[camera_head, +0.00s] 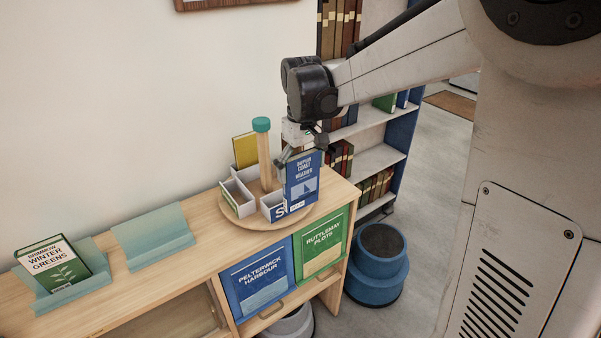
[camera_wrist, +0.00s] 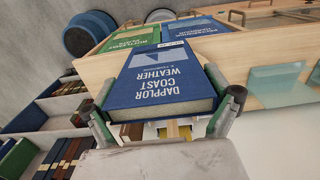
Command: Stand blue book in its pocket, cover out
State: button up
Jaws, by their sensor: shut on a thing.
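The blue book (camera_head: 301,178), titled "Dapplor Coast Weather", is upright in my gripper (camera_head: 300,146) above the round wooden carousel (camera_head: 238,218). Its cover faces out toward the front of the cabinet. In the wrist view the blue book (camera_wrist: 158,80) sits between the two fingers of my gripper (camera_wrist: 166,112), which are shut on its sides. White pockets (camera_head: 273,206) stand on the carousel around a wooden post with a teal top (camera_head: 261,125). The book's lower edge is at the front right pocket, beside a label starting with "S". I cannot tell whether it is inside.
A yellow book (camera_head: 245,150) and a green book (camera_head: 229,199) stand in other pockets. A green book, "Winter Greens" (camera_head: 52,264), leans on a teal stand at left; another teal stand (camera_head: 153,237) is empty. A bookshelf (camera_head: 380,158) and blue stool (camera_head: 376,266) are at right.

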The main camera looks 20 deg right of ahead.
jog(key=shift+w+a, duration=1.3)
jog(key=shift+w, duration=3.1)
notch_tip(320, 180, down, 8)
jog(key=b, duration=0.4)
jog(key=shift+r+b, duration=0.15)
jog(key=shift+b, duration=0.25)
jog(key=o, duration=1.1)
jog(key=shift+o, duration=0.2)
notch_tip(320, 180, up, 12)
jog(key=shift+s, duration=0.1)
